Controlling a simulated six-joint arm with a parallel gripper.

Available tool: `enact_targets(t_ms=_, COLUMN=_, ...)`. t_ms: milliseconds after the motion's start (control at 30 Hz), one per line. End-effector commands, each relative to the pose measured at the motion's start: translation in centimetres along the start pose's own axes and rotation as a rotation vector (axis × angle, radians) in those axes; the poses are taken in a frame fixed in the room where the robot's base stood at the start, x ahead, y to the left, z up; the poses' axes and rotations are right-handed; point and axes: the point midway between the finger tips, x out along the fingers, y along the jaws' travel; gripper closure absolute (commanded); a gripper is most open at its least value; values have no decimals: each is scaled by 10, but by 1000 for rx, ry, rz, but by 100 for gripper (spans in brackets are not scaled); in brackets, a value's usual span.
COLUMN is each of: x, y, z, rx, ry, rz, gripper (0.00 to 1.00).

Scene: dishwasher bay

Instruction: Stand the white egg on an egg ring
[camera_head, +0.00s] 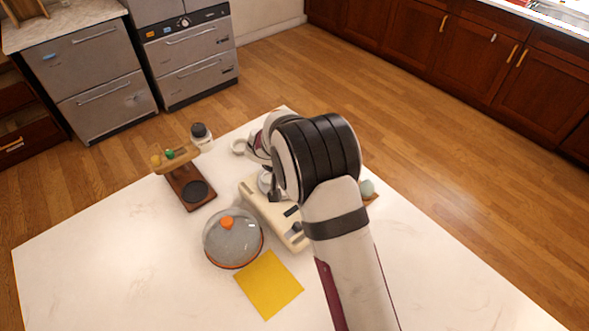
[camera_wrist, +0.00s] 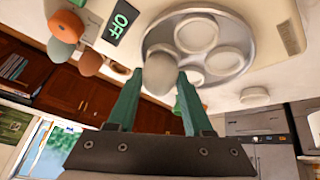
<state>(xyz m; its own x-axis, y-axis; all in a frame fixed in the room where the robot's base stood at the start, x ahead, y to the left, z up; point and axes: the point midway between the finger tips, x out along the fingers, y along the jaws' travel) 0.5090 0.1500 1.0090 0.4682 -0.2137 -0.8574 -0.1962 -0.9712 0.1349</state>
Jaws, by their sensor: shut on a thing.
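The white egg (camera_wrist: 160,74), greyish in shade, is between the green fingertips of my gripper (camera_wrist: 160,80) in the wrist view. The gripper is shut on it. Behind the egg is the round metal tray (camera_wrist: 232,30) of the cream egg cooker, with several pale egg rings, one at the top (camera_wrist: 197,35) and one at the right (camera_wrist: 223,61). The egg overlaps the tray's edge near the rings; I cannot tell whether it touches one. In the head view my arm hides the egg and most of the tray; the cooker body (camera_head: 258,204) shows beside it.
Other eggs, orange (camera_wrist: 66,26) and brown (camera_wrist: 90,62), sit beside the cooker. A glass lid (camera_head: 240,246), a yellow cloth (camera_head: 268,284), a wooden stand (camera_head: 187,184), a shaker (camera_head: 201,134) and a small white cup (camera_head: 239,146) are on the table. The front left tabletop is clear.

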Motion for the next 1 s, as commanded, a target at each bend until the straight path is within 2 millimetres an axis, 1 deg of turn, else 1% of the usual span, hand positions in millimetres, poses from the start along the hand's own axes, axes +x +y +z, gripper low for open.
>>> enact_targets(t_ms=367, x=2, y=0, z=1, rx=-1, ry=0, rz=0, gripper=63)
enact_targets(t_ms=400, x=2, y=0, z=1, rx=-1, ry=0, rz=-1, gripper=44)
enact_targets(t_ms=567, x=2, y=-1, z=1, rx=-1, ry=0, rz=-1, gripper=15)
enact_targets(t_ms=700, x=2, y=-1, z=1, rx=-2, ry=1, rz=-3, gripper=14)
enact_targets(t_ms=733, x=2, y=-2, z=1, rx=-2, ry=1, rz=-3, gripper=36)
enact_targets(t_ms=800, x=2, y=-2, z=1, rx=-2, ry=1, rz=-3, gripper=23)
enact_targets(t_ms=833, x=2, y=-2, z=1, rx=-2, ry=1, rz=-3, gripper=20)
enact_targets(t_ms=1000, x=1, y=-2, z=1, rx=-3, ry=2, rz=-4, gripper=19)
